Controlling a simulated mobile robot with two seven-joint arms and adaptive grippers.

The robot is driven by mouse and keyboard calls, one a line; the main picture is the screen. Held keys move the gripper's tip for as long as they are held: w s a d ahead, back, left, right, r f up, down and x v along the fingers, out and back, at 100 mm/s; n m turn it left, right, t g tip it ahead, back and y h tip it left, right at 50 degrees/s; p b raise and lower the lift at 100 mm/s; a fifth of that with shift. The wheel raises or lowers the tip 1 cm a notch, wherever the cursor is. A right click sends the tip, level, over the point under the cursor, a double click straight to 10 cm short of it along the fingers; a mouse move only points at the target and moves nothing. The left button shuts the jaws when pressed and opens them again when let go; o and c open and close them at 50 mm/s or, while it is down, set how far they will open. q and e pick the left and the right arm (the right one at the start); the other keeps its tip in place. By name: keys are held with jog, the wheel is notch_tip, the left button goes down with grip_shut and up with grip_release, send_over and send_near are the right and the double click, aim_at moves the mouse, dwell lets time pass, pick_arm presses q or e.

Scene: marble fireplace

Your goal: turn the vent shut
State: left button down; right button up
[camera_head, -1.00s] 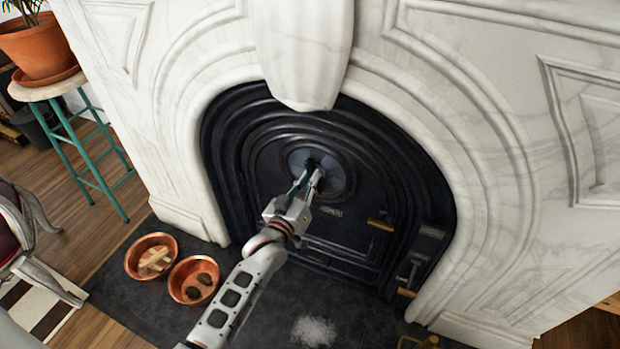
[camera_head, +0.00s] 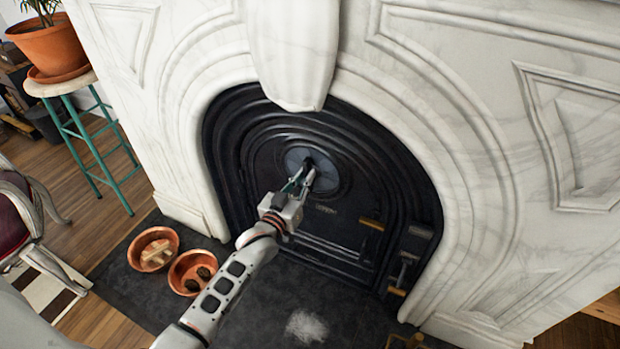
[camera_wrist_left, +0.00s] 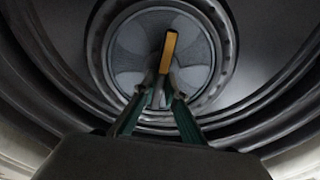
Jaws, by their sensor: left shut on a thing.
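The vent (camera_head: 328,181) is a round grey disc on the black arched fireplace door; it also shows in the left wrist view (camera_wrist_left: 130,45). A brass-coloured knob or handle (camera_wrist_left: 168,48) stands out at its middle in the left wrist view. My left gripper (camera_head: 304,178) reaches in from the lower left, in front of the vent, and is shut on this handle (camera_wrist_left: 162,88). The fingers hide the handle's lower end. The grey disc shows paler patches around the handle; I cannot tell whether they are openings. My right gripper is not in view.
Two copper bowls (camera_head: 140,262) (camera_head: 178,284) stand on the dark hearth (camera_head: 255,305) at lower left, holding wood pieces and dark lumps. A brass door handle (camera_head: 371,223) is right of the vent. A plant stool (camera_head: 75,135) stands far left. A white ash patch marks the hearth.

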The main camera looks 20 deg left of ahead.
pick_arm(q)
jog(key=shift+d+m+p, duration=0.2)
jog(key=shift+m+p, duration=0.1)
jog(key=shift+m, duration=1.9)
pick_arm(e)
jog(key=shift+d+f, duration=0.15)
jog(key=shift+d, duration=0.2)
pick_arm(q)
jog(key=c, duration=2.1)
grip_release()
jog(key=s, duration=1.2)
jog(key=shift+a, duration=0.2)
jog(key=shift+s, duration=0.1)
